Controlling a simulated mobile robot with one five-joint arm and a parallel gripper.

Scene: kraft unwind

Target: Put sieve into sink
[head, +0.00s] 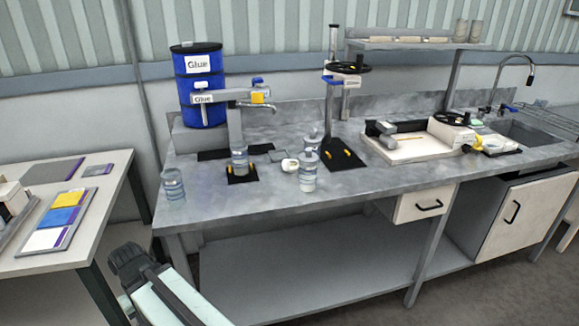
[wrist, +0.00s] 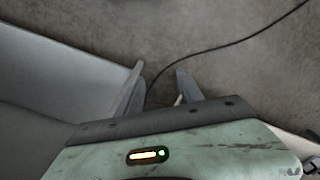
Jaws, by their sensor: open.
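The sink (head: 525,133) is a grey basin set into the far right end of the long grey worktop in the head view. I cannot make out a sieve for sure. A small pale dish with yellow on it (head: 496,145) stands on the worktop just left of the sink, too small to identify. My gripper (wrist: 159,75) is open and empty in the wrist view, over bare floor, with its two fingers apart. Part of my arm (head: 165,295) shows at the bottom of the head view, well away from the sink.
A blue glue drum (head: 199,85), several clear jars, including one at the front left (head: 173,186), and a black stand (head: 345,155) occupy the worktop's left half. A white tray machine (head: 405,146) stands left of the sink. A side table (head: 105,195) is at left. A black cable (wrist: 230,45) crosses the floor.

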